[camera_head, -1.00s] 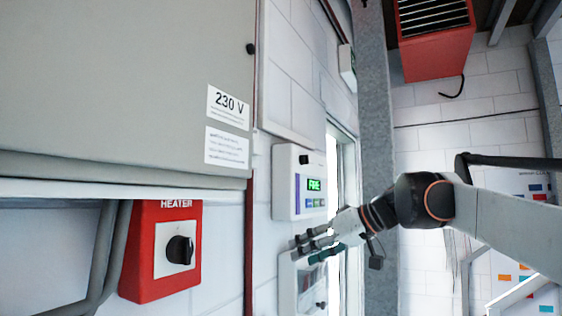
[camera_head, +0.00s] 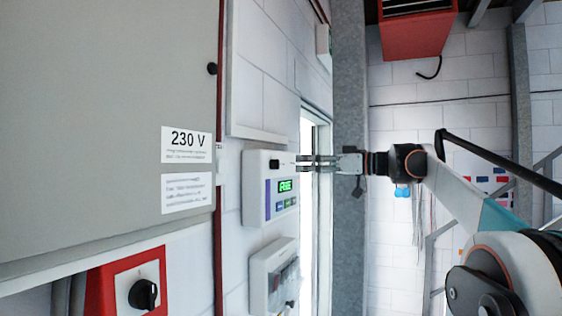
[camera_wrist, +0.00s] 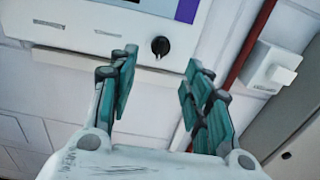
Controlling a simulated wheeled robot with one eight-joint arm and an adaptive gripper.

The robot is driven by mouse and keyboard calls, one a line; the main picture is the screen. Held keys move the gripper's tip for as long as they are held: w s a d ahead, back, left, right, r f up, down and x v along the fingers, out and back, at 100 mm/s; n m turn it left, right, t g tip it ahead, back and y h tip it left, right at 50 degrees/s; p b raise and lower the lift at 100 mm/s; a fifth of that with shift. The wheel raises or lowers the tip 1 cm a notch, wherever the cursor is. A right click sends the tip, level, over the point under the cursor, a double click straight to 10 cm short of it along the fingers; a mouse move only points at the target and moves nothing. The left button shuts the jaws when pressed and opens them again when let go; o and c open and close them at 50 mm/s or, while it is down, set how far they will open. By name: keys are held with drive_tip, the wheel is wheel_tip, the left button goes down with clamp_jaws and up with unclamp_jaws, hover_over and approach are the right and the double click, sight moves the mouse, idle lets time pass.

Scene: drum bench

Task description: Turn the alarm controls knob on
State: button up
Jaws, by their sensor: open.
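The alarm control box (camera_head: 256,190) is a white wall box with a green lit display, a purple strip and small buttons. Its small black knob (camera_head: 274,164) is on the upper front face. In the wrist view the knob (camera_wrist: 160,46) shows a white pointer mark, and the purple strip is at the top. My gripper (camera_head: 300,163) is open and empty, pointing at the box at knob height. In the wrist view the knob appears between my gripper's teal fingertips (camera_wrist: 161,58), beyond them. The fingers look clear of it.
A second grey-white box (camera_head: 262,282) with a clear cover hangs just below. A red heater switch box (camera_head: 128,284) is at lower left, and a large grey 230 V cabinet (camera_head: 100,110) fills the left. A grey post (camera_head: 349,90) stands behind my gripper.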

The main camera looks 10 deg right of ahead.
sight(275, 164)
drive_tip(key=p+x, duration=0.1)
drive_tip(key=x, duration=0.7)
drive_tip(key=shift+a+p, duration=0.2)
drive_tip(key=shift+p, duration=0.15)
drive_tip(key=shift+w, duration=0.15)
drive_tip(key=shift+c, duration=0.5)
drive_tip(key=c, duration=1)
